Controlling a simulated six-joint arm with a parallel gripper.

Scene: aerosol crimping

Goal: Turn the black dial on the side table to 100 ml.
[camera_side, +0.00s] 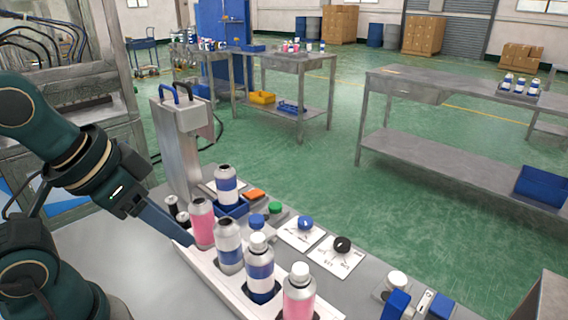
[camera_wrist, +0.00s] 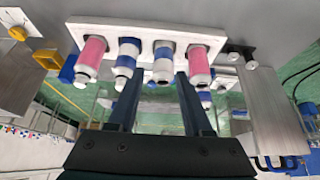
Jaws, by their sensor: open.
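The black dial (camera_side: 342,244) sits on a white plate (camera_side: 334,262) with printed marks, on the grey side table to the right of the bottle rack in the side view. The marks are too small to read, so I cannot tell its setting. I cannot make out the dial in the wrist view. My gripper (camera_side: 176,232) is at the left end of the rack, well left of the dial, and touches nothing that I can see. In the wrist view my gripper (camera_wrist: 158,85) has its two fingers apart with nothing held between them.
A white rack (camera_side: 212,272) with several pink and blue bottles stands between my gripper and the dial; it also shows in the wrist view (camera_wrist: 145,28). A blue dial (camera_side: 305,223) on a similar plate is beside the black one. A grey crimping column (camera_side: 177,150) rises behind.

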